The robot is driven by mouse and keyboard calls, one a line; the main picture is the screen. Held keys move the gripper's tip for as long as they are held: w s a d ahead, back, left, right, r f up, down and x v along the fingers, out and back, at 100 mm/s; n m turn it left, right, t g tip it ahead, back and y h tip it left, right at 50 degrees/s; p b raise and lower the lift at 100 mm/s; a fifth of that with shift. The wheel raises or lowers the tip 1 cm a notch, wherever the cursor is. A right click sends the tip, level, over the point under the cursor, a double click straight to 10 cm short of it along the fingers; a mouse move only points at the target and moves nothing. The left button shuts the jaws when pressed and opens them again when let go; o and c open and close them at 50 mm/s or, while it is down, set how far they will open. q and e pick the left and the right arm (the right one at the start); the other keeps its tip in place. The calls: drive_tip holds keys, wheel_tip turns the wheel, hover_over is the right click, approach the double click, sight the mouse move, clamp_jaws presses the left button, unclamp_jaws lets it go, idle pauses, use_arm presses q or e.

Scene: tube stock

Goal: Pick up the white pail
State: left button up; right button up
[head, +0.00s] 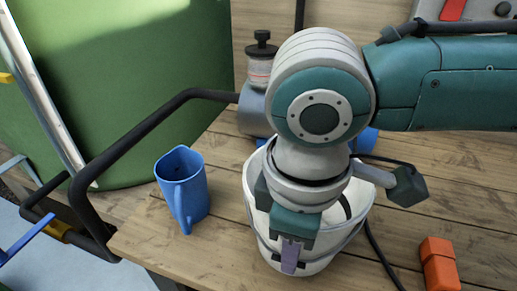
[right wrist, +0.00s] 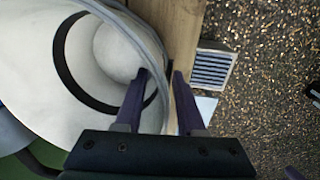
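The white pail (head: 262,232) stands upright on the wooden table, with its open top facing up. My right gripper (head: 290,257) is over its near side, and my wrist hides much of its mouth. In the right wrist view the pail (right wrist: 30,75) fills the left side, with a dark band inside. The two purple fingers of the right gripper (right wrist: 160,78) are apart, one over the pail's inside and one outside, with the rim between them. I cannot tell whether either finger touches the rim. My left gripper is not in view.
A blue jug (head: 185,190) stands left of the pail near the table edge. An orange block (head: 438,262) lies at right. A black-capped container (head: 260,68) is behind. A black tube rail (head: 130,140) and a green tank (head: 120,70) are at left.

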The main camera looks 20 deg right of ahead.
clamp_jaws()
idle(1.4)
